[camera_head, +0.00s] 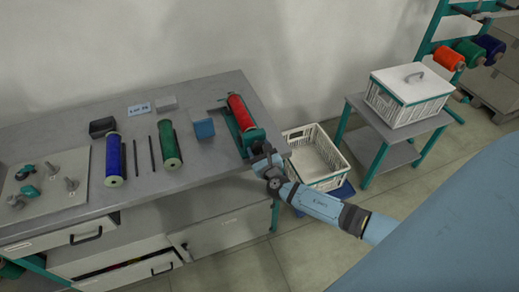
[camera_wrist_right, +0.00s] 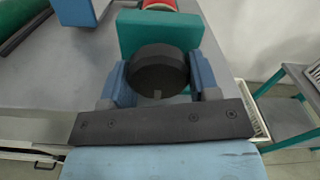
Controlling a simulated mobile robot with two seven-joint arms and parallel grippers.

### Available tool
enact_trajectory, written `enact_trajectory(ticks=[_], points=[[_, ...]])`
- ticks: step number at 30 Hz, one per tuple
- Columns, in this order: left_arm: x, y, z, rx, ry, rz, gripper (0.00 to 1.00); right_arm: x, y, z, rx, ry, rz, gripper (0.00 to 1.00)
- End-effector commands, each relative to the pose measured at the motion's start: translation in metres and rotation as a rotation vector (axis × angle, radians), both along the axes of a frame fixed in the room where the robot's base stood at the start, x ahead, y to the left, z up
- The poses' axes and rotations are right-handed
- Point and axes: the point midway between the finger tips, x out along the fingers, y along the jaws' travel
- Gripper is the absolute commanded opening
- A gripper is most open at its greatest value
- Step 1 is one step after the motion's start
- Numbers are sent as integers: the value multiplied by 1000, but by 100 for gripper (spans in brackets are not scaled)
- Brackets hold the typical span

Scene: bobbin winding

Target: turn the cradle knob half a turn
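The cradle (camera_head: 249,138) is a teal frame at the right end of the grey workbench, and a red bobbin (camera_head: 240,112) lies in it. The cradle's teal end plate (camera_wrist_right: 160,33) also shows in the right wrist view. The dark round cradle knob (camera_wrist_right: 158,70) sits in front of that plate, with a small notch at its lower edge. My right gripper (camera_wrist_right: 158,82) has its two blue fingers on either side of the knob, seemingly against it. In the head view my right gripper (camera_head: 268,160) is at the cradle's near end and hides the knob. My left gripper is not in view.
A blue bobbin (camera_head: 113,160), a green bobbin (camera_head: 169,145) and a blue block (camera_head: 204,128) lie left of the cradle on the workbench (camera_head: 205,165). A lidded basket (camera_head: 408,90) sits on a side table.

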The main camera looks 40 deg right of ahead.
Motion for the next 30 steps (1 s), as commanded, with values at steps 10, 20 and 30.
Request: enact_trajectory(ticks=[10,20,30], points=[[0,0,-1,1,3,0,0,0,0,0,1,0,0,81],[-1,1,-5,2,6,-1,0,-35,8,-2,1,2,1,81],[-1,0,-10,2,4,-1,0,-108,26,-1,1,2,0,81]])
